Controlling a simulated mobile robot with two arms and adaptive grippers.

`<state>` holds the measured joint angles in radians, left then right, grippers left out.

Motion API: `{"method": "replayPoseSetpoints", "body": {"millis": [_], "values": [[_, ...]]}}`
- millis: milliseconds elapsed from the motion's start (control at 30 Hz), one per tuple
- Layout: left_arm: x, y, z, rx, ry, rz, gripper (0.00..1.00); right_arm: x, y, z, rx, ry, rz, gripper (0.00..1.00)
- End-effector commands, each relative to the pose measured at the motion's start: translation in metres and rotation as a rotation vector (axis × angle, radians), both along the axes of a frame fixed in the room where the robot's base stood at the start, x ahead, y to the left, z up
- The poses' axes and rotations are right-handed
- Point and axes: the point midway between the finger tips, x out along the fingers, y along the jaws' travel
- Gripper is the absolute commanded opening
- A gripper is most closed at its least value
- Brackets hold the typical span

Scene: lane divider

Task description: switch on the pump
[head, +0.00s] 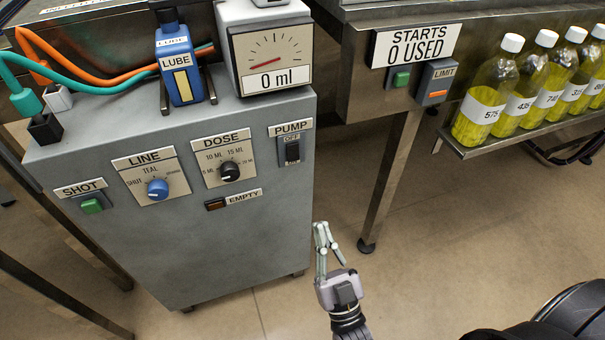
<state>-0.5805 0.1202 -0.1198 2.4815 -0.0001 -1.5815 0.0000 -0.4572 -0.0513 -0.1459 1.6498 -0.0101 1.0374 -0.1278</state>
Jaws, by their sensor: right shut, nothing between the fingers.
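The grey pump cabinet (215,255) stands at the left in the head view. The PUMP switch (292,149) is a black rocker at the right of its front face, with OFF marked above it. The lower marking and the rocker's tilt are too small to tell. My right gripper (323,228) is shut and empty. It is below and to the right of the switch, apart from the cabinet, with its fingers pointing up in the picture. My left gripper is not in view.
The panel also has the green SHOT button (92,206), blue LINE knob (157,189), black DOSE knob (230,171) and EMPTY lamp (215,204). A gauge (271,57) reads 0 ml. A metal table leg (386,185) and several bottles (486,98) are at right.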

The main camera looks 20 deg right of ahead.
Motion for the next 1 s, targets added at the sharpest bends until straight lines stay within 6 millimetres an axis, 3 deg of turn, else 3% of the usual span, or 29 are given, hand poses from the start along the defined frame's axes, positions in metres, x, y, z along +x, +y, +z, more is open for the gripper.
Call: {"method": "replayPoseSetpoints", "body": {"millis": [267,633,800,1000], "values": [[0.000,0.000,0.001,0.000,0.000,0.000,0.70,0.018,0.001,0.015,0.000,-0.003,0.000,0.00],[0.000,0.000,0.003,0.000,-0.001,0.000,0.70,0.079,0.003,0.063,0.001,-0.003,-0.001,0.00],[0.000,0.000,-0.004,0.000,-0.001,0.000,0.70,0.105,0.004,0.057,-0.001,0.000,0.001,0.00],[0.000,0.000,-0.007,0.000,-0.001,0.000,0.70,0.118,0.004,0.056,-0.001,0.002,0.001,0.00]]}}
